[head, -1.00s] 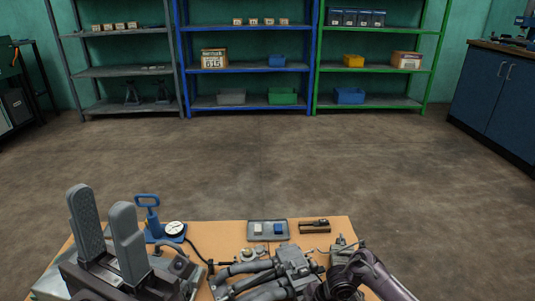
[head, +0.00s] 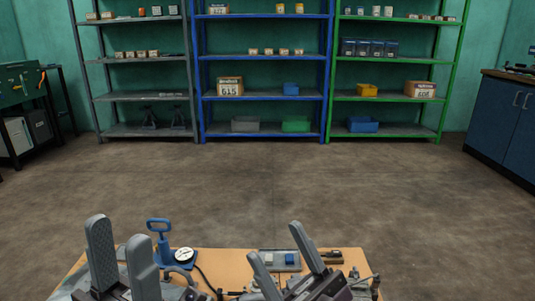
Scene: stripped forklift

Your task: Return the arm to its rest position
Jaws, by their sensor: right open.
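My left gripper (head: 118,228) stands at the front left of the workbench (head: 222,262), its two grey fingers pointing up and apart, with nothing between them. My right gripper (head: 275,240) is at the front middle of the bench, its two grey fingers tilted up and to the left. They are apart and nothing is between them. Both grippers are nearer the camera than the bench items. The lower parts of both arms are cut off by the bottom edge.
A blue hand pump (head: 160,240) with a white gauge (head: 184,254) stands behind my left gripper. A grey tray (head: 290,267) with small blocks lies behind my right gripper. Metal parts (head: 364,284) sit at the bench's right. Beyond is open floor (head: 290,200), then shelves (head: 263,97).

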